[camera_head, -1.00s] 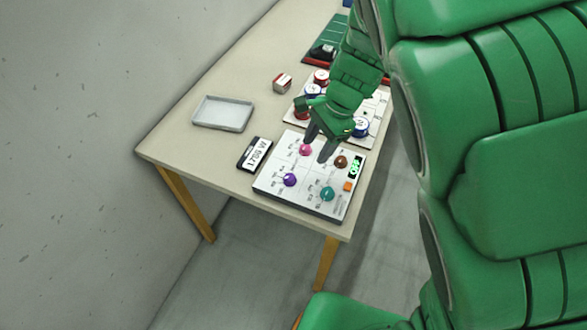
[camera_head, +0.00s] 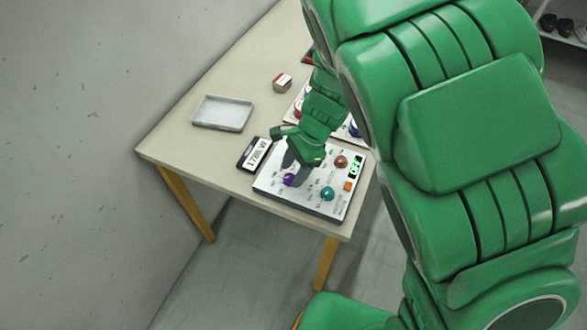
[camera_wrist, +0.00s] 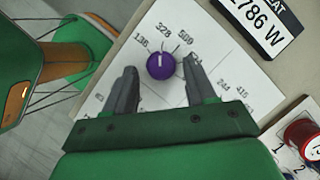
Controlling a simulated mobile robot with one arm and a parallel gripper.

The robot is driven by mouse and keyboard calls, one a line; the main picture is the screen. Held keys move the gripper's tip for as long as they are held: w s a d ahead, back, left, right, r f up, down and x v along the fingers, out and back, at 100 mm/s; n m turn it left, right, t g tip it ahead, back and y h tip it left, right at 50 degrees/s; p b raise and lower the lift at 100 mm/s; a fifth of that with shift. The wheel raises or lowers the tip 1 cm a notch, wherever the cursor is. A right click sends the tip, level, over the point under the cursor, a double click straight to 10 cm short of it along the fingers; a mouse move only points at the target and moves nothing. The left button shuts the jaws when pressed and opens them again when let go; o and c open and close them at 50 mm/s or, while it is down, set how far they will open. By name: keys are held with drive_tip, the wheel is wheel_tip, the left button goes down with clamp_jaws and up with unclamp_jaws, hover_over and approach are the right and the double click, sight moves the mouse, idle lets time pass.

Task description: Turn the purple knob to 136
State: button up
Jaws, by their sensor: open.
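The purple knob (camera_wrist: 161,66) sits on the white control panel (camera_wrist: 175,25), with printed numbers around it. In the wrist view 136 is at its upper left, then 328 and 569 further right. Its white pointer mark points up, roughly toward 328. My gripper (camera_wrist: 160,80) is open, with one finger on either side of the knob and gaps between. In the head view the knob (camera_head: 289,180) shows just beside the fingers of my gripper (camera_head: 297,167), which hide part of the panel.
A teal knob (camera_head: 327,193) and a brown knob (camera_head: 341,162) stand on the same panel. A display reading 1786 W (camera_head: 254,154) lies beside it. A grey tray (camera_head: 223,112) and a small red-white block (camera_head: 282,82) are further back. A red-rimmed spool (camera_wrist: 304,137) stands nearby.

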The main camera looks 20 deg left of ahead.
drive_tip(key=shift+f, duration=0.25)
drive_tip(key=shift+c, duration=0.4)
clamp_jaws()
drive_tip(key=shift+a+n, duration=0.1)
drive_tip(key=shift+n, duration=0.2)
drive_tip(key=n, duration=0.1)
drive_tip(key=n+h, duration=0.1)
drive_tip(key=n, duration=0.2)
drive_tip(key=shift+w+a+r+g+h, duration=0.1)
drive_tip(key=shift+a+g+h, duration=0.2)
drive_tip(key=shift+h, duration=0.1)
drive_tip(key=shift+n+h, duration=0.4)
drive_tip(key=shift+n, duration=0.9)
